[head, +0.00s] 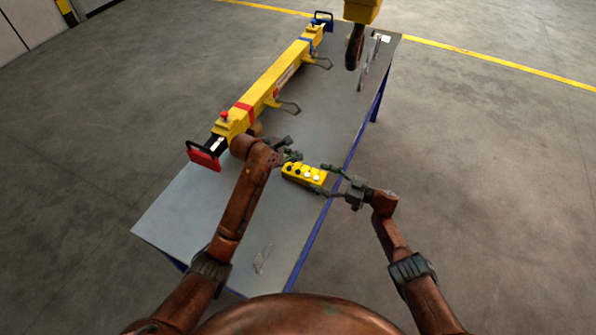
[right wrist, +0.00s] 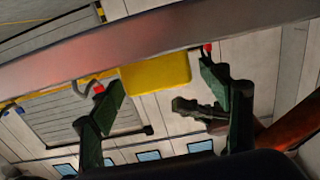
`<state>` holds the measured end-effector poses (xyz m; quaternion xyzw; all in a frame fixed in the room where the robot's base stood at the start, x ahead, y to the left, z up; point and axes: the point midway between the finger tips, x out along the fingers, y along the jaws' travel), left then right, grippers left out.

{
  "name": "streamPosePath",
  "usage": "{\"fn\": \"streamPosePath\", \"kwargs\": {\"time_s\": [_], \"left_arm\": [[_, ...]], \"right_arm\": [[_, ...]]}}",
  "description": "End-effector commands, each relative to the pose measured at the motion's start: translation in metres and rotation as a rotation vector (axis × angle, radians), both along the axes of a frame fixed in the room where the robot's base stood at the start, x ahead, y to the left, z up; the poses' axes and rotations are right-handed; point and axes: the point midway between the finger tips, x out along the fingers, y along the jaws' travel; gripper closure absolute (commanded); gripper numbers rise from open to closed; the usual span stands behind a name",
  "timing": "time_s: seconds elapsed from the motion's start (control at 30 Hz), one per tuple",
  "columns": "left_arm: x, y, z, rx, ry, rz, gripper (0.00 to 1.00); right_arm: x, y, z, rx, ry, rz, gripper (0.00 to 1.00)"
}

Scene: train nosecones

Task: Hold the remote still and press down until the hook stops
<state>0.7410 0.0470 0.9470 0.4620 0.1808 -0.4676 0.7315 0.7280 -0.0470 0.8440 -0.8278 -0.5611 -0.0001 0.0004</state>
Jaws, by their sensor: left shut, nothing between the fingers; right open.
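The yellow remote (head: 304,175) with a row of dark and white buttons is near the table's right edge. My right gripper (head: 322,179) is open, its fingers on either side of the remote's right end. In the right wrist view the remote (right wrist: 155,73) shows between the spread fingertips, with visible gaps. My left gripper (head: 292,151) is shut and empty, just behind the remote's left part; I cannot tell whether it touches it. The dark hook (head: 355,47) hangs under a yellow block (head: 362,10) over the table's far end.
A long yellow beam (head: 270,82) with red and blue bands and side hooks lies along the table's left side. The grey table (head: 190,212) has blue legs. A small light item (head: 263,258) lies at its near end. The near part of the table is mostly clear.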

Motion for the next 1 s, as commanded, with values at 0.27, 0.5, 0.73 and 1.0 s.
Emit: {"fn": "streamPosePath", "kwargs": {"time_s": [0.27, 0.5, 0.73, 1.0], "left_arm": [[0.0, 0.0, 0.0, 0.0, 0.0, 0.0, 1.0], [0.0, 0.0, 0.0, 0.0, 0.0, 0.0, 1.0], [0.0, 0.0, 0.0, 0.0, 0.0, 0.0, 1.0], [0.0, 0.0, 0.0, 0.0, 0.0, 0.0, 1.0]], "right_arm": [[-0.017, -0.045, -0.002, -0.004, 0.001, -0.002, 0.3], [-0.034, -0.087, -0.002, -0.003, 0.001, -0.002, 0.3], [-0.043, -0.108, -0.001, -0.001, 0.002, 0.0, 0.3], [-0.044, -0.11, -0.001, -0.001, 0.001, 0.0, 0.3]]}}
